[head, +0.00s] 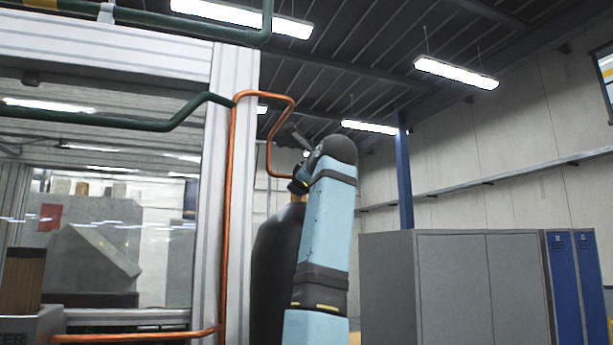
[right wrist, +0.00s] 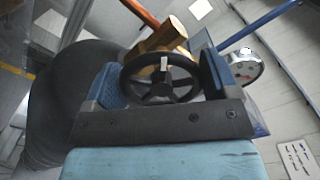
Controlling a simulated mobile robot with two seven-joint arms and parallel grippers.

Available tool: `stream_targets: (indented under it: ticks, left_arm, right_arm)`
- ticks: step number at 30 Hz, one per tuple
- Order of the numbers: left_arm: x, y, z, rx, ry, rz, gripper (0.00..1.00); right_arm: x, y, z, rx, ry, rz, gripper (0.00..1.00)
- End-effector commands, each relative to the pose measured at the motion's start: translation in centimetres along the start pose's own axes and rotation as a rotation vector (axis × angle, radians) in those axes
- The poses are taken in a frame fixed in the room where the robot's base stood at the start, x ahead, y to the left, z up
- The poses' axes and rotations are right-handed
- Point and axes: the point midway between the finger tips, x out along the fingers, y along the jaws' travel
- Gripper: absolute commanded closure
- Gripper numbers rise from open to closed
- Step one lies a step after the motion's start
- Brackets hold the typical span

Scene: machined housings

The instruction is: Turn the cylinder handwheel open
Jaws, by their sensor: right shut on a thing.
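The black spoked handwheel (right wrist: 150,92) sits between the two blue finger pads of my right gripper (right wrist: 161,80) in the right wrist view. The gripper is shut on its rim from both sides. A small white mark shows at the wheel's top edge. Behind the wheel is the brass valve body (right wrist: 160,37). The dark cylinder (right wrist: 70,100) stands to the left; in the head view the black cylinder (head: 277,270) is partly behind my light blue right arm. The handwheel cannot be made out in the head view. My left gripper is not in view.
A round pressure gauge (right wrist: 243,68) is close to the right finger. A copper pipe (head: 228,220) runs up the white post (head: 208,200) and bends toward the valve. Grey cabinets (head: 455,285) and blue lockers (head: 577,285) stand at right. A glazed machine enclosure is at left.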

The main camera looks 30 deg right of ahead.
Motion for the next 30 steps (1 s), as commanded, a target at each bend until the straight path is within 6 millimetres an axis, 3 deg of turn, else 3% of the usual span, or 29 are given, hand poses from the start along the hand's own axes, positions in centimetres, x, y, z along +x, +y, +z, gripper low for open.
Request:
stream_targets:
  ticks: [30]
  left_arm:
    - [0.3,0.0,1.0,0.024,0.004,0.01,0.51]
  right_arm:
    - [0.1,0.9,-0.5,-0.968,0.0,0.004,0.43]
